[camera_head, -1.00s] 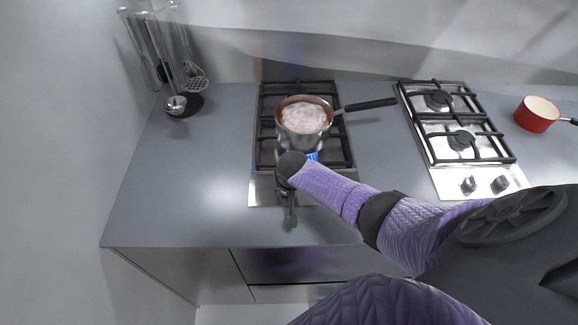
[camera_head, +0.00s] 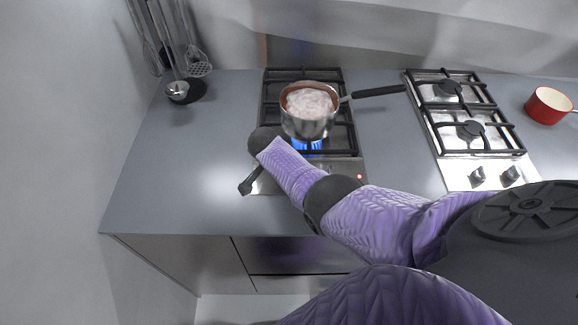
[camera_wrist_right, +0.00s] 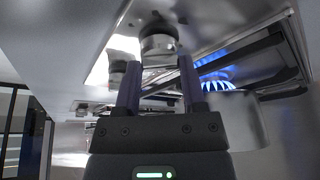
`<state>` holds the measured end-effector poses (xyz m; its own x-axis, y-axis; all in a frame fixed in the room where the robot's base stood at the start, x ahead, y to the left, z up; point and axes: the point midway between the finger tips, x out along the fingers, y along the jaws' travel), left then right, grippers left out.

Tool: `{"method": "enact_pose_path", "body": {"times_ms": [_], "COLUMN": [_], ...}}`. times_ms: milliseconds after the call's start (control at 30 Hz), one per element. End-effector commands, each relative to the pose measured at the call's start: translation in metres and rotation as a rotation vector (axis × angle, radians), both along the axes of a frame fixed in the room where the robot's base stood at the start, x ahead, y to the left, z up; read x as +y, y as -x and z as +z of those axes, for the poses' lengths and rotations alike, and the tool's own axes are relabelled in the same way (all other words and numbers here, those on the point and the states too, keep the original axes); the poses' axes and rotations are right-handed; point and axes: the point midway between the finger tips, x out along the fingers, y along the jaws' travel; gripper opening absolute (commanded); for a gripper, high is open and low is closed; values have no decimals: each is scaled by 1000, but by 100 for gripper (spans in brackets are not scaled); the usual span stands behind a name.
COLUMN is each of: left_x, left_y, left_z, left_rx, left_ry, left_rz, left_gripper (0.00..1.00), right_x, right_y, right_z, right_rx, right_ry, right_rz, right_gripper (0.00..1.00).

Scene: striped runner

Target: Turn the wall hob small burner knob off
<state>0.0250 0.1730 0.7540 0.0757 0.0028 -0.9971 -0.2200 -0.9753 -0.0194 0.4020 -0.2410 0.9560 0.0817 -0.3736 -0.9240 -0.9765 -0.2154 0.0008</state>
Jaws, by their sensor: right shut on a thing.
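The left hob (camera_head: 352,172), nearest the side wall, has a blue flame (camera_head: 306,147) burning under a steel pot. My right gripper (camera_head: 247,186) is at the front left of this hob; my forearm hides most of its front panel and knobs. In the right wrist view my right gripper (camera_wrist_right: 159,64) has its two fingers on either side of a dark round knob (camera_wrist_right: 158,42), shut on it. A second, paler knob (camera_wrist_right: 119,68) sits to the left of it, and the flame (camera_wrist_right: 218,82) shows to the right. My left gripper is not in view.
The pot (camera_head: 308,122) holds pale bubbling contents, and its black handle (camera_head: 378,91) points right. A second hob (camera_head: 455,142) with two knobs stands right, then a red pan (camera_head: 546,106). Utensils (camera_head: 170,60) hang back left. The counter (camera_head: 180,170) left of the hob is clear.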

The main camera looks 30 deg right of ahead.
Motion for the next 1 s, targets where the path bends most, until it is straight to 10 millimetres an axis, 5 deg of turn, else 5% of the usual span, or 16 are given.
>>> {"method": "enact_pose_path", "body": {"times_ms": [600,1000], "left_x": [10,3], "left_y": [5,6], "left_z": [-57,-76], "left_rx": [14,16], "left_ry": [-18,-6], "left_rz": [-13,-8], "left_gripper": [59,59], "right_x": [-1,-2], "right_y": [-6,-7], "right_z": [-3,-1], "right_rx": [-2,-2], "right_ry": [1,1], "right_rz": [-547,-743], "right_gripper": [0,0]}}
